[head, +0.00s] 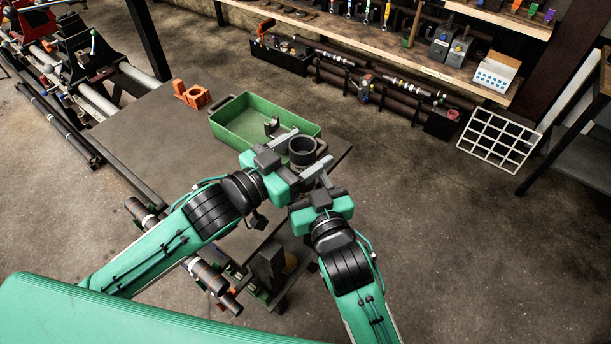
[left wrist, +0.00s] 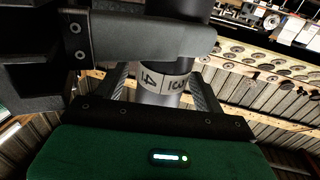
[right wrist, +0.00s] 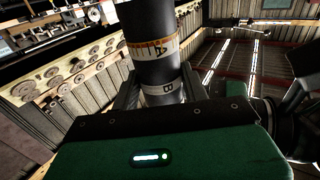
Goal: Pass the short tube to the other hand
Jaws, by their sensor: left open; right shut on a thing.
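The short tube (head: 302,149) is dark and stands roughly upright between my two grippers in the head view. In the right wrist view, the tube (right wrist: 152,50) shows orange and white marked bands, and my right gripper (right wrist: 160,88) is shut on it. My left gripper (head: 309,146) is open, with its fingers on either side of the tube. In the left wrist view, the tube (left wrist: 163,88) is between the spread left fingers, with gaps beside it. A grey finger of the other gripper crosses in front of the tube there. The tube's lower end is hidden in the head view.
A green tray (head: 232,124) with a grey part inside stands on the dark table (head: 145,130) just behind the grippers. Orange blocks (head: 192,94) lie left of it. Banded shafts (head: 207,276) lie below my left arm. Open floor (head: 440,220) is at the right.

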